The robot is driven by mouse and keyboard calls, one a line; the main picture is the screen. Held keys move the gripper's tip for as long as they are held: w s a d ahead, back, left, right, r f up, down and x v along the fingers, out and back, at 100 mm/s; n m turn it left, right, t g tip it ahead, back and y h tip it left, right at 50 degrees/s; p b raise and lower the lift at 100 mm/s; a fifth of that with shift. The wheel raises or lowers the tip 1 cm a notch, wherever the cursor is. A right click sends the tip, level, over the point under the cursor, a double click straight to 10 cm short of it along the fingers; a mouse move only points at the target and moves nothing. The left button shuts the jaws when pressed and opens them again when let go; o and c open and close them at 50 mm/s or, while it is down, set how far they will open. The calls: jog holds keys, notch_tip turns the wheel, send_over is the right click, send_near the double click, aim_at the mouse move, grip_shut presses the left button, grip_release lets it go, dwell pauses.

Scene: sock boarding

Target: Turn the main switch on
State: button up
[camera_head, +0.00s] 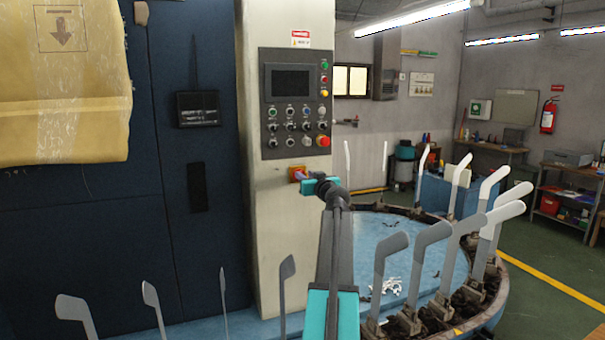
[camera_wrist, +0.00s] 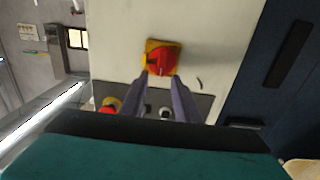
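The main switch is a red rotary knob on a yellow plate, on the cream column below the control panel. In the wrist view the switch (camera_wrist: 162,57) is near the top centre, with its red handle facing me. Whether the fingers touch the knob cannot be told.
The control panel (camera_head: 296,103) with a dark screen, buttons and a red emergency stop (camera_head: 323,141) is just above. A round blue table (camera_head: 405,262) ringed with upright sock boards stands to the right.

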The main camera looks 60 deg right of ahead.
jog(key=shift+p+x, duration=0.3)
jog(key=shift+x, duration=1.05)
grip_shut()
jog(key=shift+a, duration=0.15)
